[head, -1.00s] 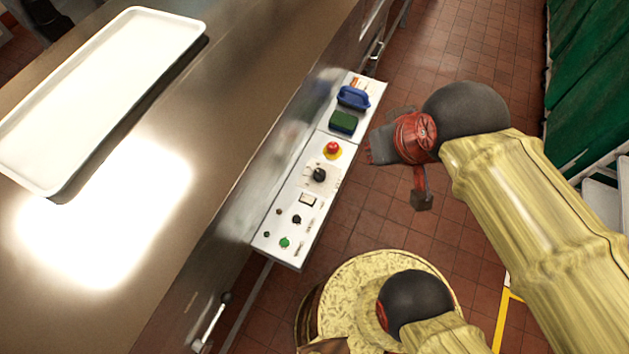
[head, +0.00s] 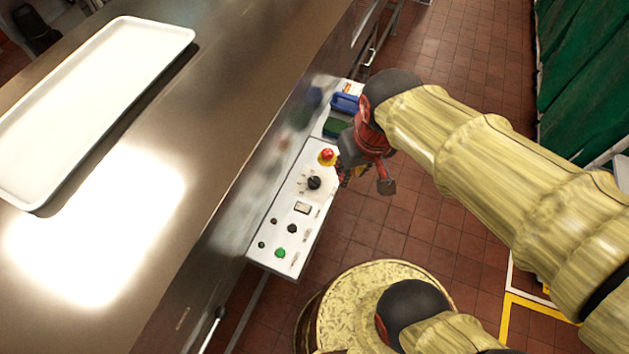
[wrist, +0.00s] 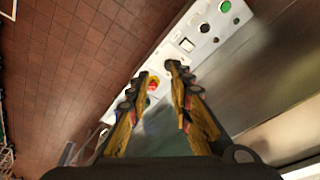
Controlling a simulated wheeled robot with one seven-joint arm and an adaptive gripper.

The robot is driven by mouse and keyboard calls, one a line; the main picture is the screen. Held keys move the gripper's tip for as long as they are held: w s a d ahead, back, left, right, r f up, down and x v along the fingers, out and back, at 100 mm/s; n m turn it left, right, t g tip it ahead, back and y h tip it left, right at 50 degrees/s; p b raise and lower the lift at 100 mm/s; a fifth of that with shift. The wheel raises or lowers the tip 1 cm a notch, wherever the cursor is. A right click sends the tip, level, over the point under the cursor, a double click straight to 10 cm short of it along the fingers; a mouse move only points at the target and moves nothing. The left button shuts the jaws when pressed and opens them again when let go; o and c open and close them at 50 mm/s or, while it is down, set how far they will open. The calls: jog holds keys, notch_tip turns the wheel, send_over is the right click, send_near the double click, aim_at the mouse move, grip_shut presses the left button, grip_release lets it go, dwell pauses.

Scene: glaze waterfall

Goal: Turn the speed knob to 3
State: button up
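The speed knob appears to be the large black knob (head: 314,183) with a marked dial on the white control panel (head: 270,258). I cannot read its setting. My gripper (head: 348,174) is just right of the knob in the head view, near the panel's right edge and apart from the knob. In the wrist view my gripper (wrist: 158,70) is open and empty, its two fingers spread above the panel. The red stop button (wrist: 153,85) shows between them. The knob is not clear there; the right fingertip seems to cover its place.
The red button (head: 327,155) sits on a yellow base just above the knob. A white rocker switch (head: 302,207), a small black knob (head: 292,228) and a green button (head: 280,252) lie below. A blue object (head: 345,103) and a white tray (head: 90,100) are farther off.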

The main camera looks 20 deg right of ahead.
jog(key=o, duration=0.7)
jog(key=w+a+f+m+g+b, duration=0.1)
jog(key=w+f, duration=0.2)
jog(key=f, duration=0.3)
jog(key=w+a+f+m+g+b, duration=0.1)
jog(key=w+f+m, duration=0.1)
jog(key=w+f, duration=0.2)
jog(key=w+a+f+m+g+b, duration=0.1)
jog(key=w+f, duration=0.3)
jog(key=f, duration=0.6)
jog(key=shift+w+a+f+m, duration=0.1)
jog(key=shift+w+a+m, duration=0.1)
jog(key=shift+m, duration=0.5)
jog(key=shift+c, duration=0.2)
jog(key=m, duration=0.3)
send_over(315, 179)
jog(key=shift+a+m, duration=0.1)
jog(key=shift+m, duration=0.6)
notch_tip(315, 179, down, 8)
jog(key=shift+r+b, duration=0.2)
jog(key=shift+b, duration=1)
jog(key=shift+c, duration=0.2)
jog(key=c, duration=1.1)
